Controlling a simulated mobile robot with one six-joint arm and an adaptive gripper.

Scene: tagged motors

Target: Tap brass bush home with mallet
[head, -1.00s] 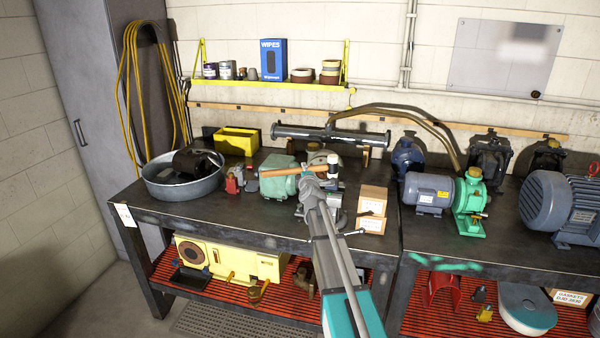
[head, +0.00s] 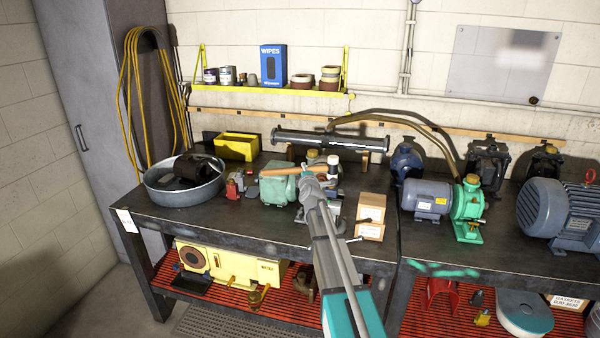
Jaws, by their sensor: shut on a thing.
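The mallet has a wooden handle (head: 284,171) lying roughly level across the picture and a pale-and-dark head (head: 333,167) at its right end. My gripper (head: 313,181) is shut on the mallet handle near the head and holds it above the bench. Under and just right of my gripper is a grey metal fixture (head: 333,208), perhaps a vise, partly hidden by my arm. I cannot make out the brass bush; it may be hidden behind my gripper or too small to tell.
A green motor (head: 277,187) stands left of my gripper. Two stacked cardboard boxes (head: 370,217) are to the right. A metal basin (head: 183,190), a yellow bin (head: 237,147) and a grey cylinder (head: 330,140) stand around. The bench's front left (head: 215,218) is clear.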

